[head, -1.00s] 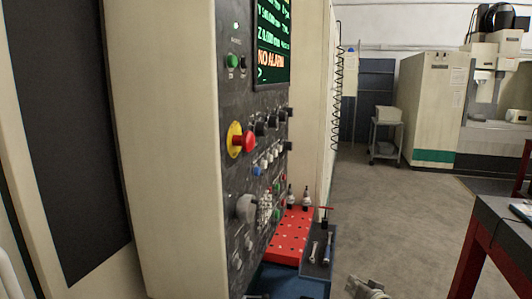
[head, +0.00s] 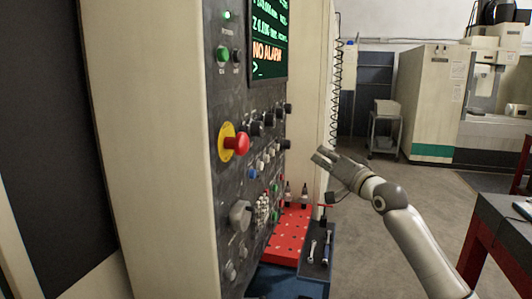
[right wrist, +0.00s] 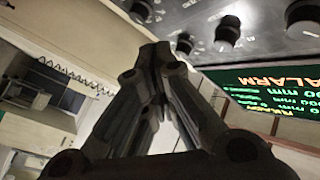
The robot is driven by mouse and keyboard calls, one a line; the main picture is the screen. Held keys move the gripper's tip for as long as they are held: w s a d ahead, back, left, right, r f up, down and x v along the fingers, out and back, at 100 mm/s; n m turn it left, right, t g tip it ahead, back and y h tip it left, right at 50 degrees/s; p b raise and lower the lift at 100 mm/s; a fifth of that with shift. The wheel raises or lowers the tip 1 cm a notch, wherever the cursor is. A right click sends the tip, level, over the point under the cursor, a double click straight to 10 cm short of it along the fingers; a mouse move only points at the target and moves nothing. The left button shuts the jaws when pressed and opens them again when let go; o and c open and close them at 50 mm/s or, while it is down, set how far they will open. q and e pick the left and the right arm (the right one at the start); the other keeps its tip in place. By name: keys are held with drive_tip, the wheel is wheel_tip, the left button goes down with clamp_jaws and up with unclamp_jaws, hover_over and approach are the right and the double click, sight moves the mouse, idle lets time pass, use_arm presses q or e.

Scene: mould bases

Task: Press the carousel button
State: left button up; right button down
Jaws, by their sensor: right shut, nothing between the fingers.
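The machine's control panel (head: 222,180) stands left of centre in the head view. It carries a blue button (head: 252,174), a big red emergency knob on a yellow ring (head: 236,144), black knobs (head: 268,120), and several small white, red and green buttons. The labels are too small to read, so I cannot tell which button is the carousel one. My right gripper (head: 320,158) is raised right of the panel, shut and empty, pointing left and apart from it. In the right wrist view the shut fingers (right wrist: 163,52) show below the panel's black knobs (right wrist: 227,33). My left gripper is not in view.
A screen (head: 268,40) reading "NO ALARM" sits above the knobs. A red perforated tray (head: 290,240) and a blue-grey cart top with wrenches (head: 314,262) stand below the panel. A dark-topped red bench (head: 500,230) is at right. Open floor lies between.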

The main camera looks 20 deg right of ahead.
sight(272, 153)
drive_tip(key=shift+s+a+r, duration=0.1)
drive_tip(key=shift+a+r, duration=0.05)
drive_tip(key=shift+r, duration=0.35)
drive_tip(key=w+a+p, duration=0.2)
drive_tip(key=w+a, duration=0.3)
drive_tip(key=a, duration=0.2)
drive_tip(key=shift+w+p, duration=0.15)
drive_tip(key=shift+p, duration=0.2)
drive_tip(key=shift+w+a, duration=0.1)
idle(1.2)
drive_tip(key=shift+w+a+p, duration=0.15)
drive_tip(key=shift+a+p, duration=0.1)
drive_tip(key=shift+p, duration=0.05)
